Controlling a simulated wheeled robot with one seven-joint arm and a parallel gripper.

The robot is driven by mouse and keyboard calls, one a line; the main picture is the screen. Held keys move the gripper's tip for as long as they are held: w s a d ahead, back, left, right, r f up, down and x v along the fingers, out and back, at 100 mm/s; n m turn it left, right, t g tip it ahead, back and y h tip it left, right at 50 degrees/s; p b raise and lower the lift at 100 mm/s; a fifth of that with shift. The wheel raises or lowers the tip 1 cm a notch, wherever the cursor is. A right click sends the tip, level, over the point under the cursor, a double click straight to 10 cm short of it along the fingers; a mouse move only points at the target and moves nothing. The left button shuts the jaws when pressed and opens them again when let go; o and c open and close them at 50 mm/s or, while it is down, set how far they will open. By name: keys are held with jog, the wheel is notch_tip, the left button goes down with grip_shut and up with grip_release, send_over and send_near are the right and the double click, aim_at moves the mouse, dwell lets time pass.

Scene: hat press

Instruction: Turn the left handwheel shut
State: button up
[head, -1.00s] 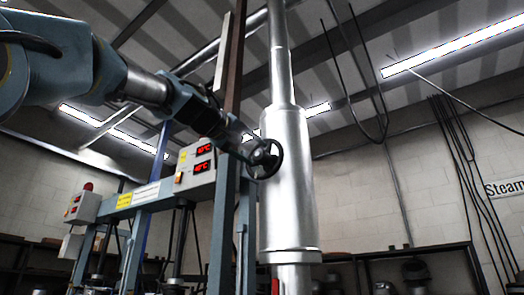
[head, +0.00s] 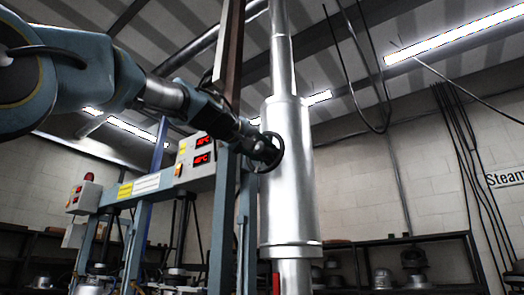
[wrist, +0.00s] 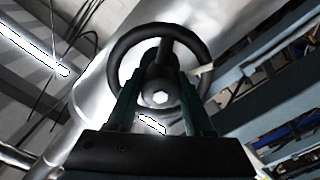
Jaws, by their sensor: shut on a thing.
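The black handwheel (head: 268,151) is mounted on the silver vertical pipe in the head view, at the pipe's left side. In the wrist view the handwheel (wrist: 203,62) shows face-on as a dark ring with a hub and a pale hex nut. My gripper (head: 250,140) reaches it from the left. In the wrist view my gripper (wrist: 160,88) has its two green fingers inside the ring, one on each side of the hub, closed on the wheel's spoke area. The exact contact is partly hidden by the fingers.
The silver pipe (head: 288,190) stands right behind the wheel. A blue press frame with a control box (head: 195,160) showing red digits is close on the left, below my arm. Dark shelves (head: 420,262) line the back wall.

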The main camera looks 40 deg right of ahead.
grip_shut()
jog(key=shift+f, duration=0.1)
